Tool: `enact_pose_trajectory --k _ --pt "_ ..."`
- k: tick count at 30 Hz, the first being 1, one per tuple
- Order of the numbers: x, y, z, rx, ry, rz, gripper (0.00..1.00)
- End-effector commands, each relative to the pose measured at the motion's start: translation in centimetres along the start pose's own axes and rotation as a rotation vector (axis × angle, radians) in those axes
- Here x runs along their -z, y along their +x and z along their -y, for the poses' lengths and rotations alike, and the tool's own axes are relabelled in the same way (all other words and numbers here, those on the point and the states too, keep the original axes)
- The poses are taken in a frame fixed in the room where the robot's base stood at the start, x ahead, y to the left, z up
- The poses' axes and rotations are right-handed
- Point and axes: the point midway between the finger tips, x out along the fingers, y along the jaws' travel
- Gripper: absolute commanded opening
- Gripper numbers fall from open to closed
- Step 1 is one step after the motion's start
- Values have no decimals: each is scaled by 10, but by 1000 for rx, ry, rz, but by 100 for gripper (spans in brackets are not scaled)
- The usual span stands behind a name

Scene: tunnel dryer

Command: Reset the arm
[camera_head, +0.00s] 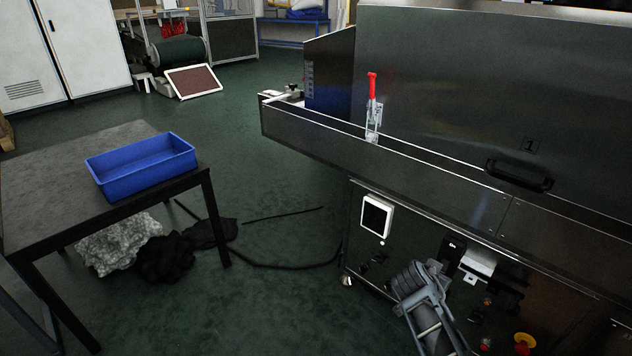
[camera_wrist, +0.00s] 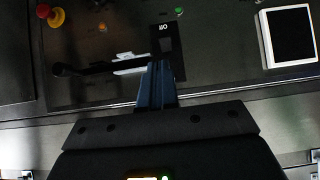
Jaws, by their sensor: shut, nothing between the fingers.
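My gripper (camera_wrist: 157,72) shows in the wrist view with its fingers together and nothing held. It points at the dark control panel (camera_wrist: 215,65) of the steel dryer. In the head view my grey arm (camera_head: 425,305) reaches low in front of the dryer's lower front; the fingertips are hard to make out there.
The panel carries a white-framed screen (camera_head: 377,216) and a red-yellow emergency button (camera_head: 524,342). The steel dryer (camera_head: 460,85) has a black handle (camera_head: 519,176) and a red-handled clamp (camera_head: 373,108). A blue tray (camera_head: 143,178) sits on a dark table (camera_head: 50,190) at left.

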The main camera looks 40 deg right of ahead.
Motion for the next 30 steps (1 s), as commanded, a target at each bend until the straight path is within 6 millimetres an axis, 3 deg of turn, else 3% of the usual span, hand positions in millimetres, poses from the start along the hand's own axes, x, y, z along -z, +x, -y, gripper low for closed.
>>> enact_pose_trajectory --k 6,11,15,21,26,30 --pt "-9 -7 0 25 -22 7 0" --pt "-47 -46 1 160 -124 35 0" --pt "-87 -103 -5 344 -252 52 0" --pt "-121 -190 -30 598 -408 40 0" --pt "-126 -263 -58 789 -506 5 0" --pt "-116 -326 -88 942 -575 -45 0"
